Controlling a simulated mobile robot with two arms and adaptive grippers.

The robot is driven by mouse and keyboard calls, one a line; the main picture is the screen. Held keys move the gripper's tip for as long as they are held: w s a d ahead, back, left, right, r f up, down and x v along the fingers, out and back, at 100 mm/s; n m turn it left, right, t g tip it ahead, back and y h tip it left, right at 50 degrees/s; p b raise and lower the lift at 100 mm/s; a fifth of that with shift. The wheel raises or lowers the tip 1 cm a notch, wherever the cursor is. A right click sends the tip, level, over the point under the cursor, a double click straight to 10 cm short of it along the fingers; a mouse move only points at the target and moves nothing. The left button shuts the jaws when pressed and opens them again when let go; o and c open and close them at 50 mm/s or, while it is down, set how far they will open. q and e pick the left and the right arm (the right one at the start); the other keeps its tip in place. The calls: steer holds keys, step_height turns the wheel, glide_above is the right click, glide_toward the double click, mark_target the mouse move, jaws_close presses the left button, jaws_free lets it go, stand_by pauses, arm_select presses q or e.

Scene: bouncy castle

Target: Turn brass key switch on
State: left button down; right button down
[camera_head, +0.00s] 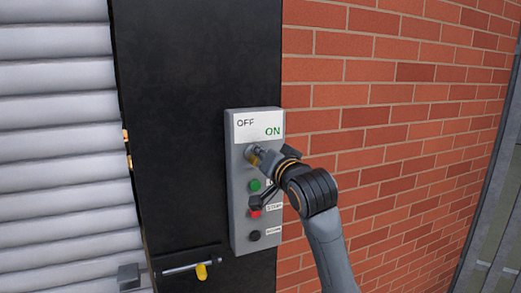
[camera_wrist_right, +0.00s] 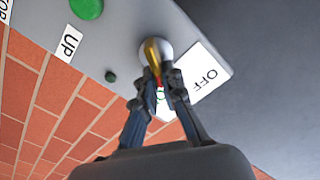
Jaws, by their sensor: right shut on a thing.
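The brass key switch (camera_head: 254,155) sits near the top of a grey control box, below a white label (camera_head: 258,126) reading OFF and ON. My right gripper (camera_head: 264,164) reaches it from the lower right and covers part of it. In the wrist view the brass key (camera_wrist_right: 153,52) stands out from a round pale base, and the right fingertips (camera_wrist_right: 160,80) are closed on its near end. Which marking the key points to cannot be told. My left gripper is not in view.
The box (camera_head: 237,215) carries a green button (camera_head: 255,185), a red button (camera_head: 255,213) and a black button (camera_head: 254,235) below the key. A yellow-handled bolt (camera_head: 201,271) is at lower left.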

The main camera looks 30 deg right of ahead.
steer(key=shift+s+d+f+m+p, duration=0.1)
steer(key=shift+f+m+p, duration=0.15)
steer(key=shift+m+p, duration=1.35)
steer(key=shift+w+d+f+m+p, duration=0.15)
steer(key=shift+m+p, duration=0.6)
steer(key=shift+m, duration=1.6)
steer(key=shift+s+d+f+m+p, duration=0.15)
steer(key=shift+f+m+p, duration=0.15)
steer(key=shift+m+p, duration=1.3)
steer(key=shift+m+b, duration=0.35)
steer(key=shift+m, duration=0.1)
steer(key=c, duration=1.5)
jaws_free()
steer(key=shift+o, duration=0.2)
steer(key=shift+s, duration=0.1)
steer(key=v, duration=0.7)
